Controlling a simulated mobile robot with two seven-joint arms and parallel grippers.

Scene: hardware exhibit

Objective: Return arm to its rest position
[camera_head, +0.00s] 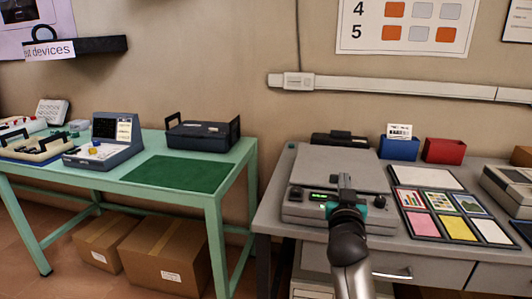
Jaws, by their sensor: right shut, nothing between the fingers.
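My right arm (350,262) reaches up from the bottom of the head view. Its gripper (345,180) is shut and empty. It is in front of the grey flat-topped device (340,165) on the grey desk and hides part of that device's front panel. A lit green display (318,196) shows just left of the gripper. I cannot tell whether the fingertips touch the device. My left arm and gripper are not in view.
The grey desk (275,205) also holds a blue bin (399,149), a red bin (443,151) and a dark tray of coloured cards (422,225). A green table (150,196) with devices stands left, cardboard boxes (165,255) beneath it. Floor shows between table and desk.

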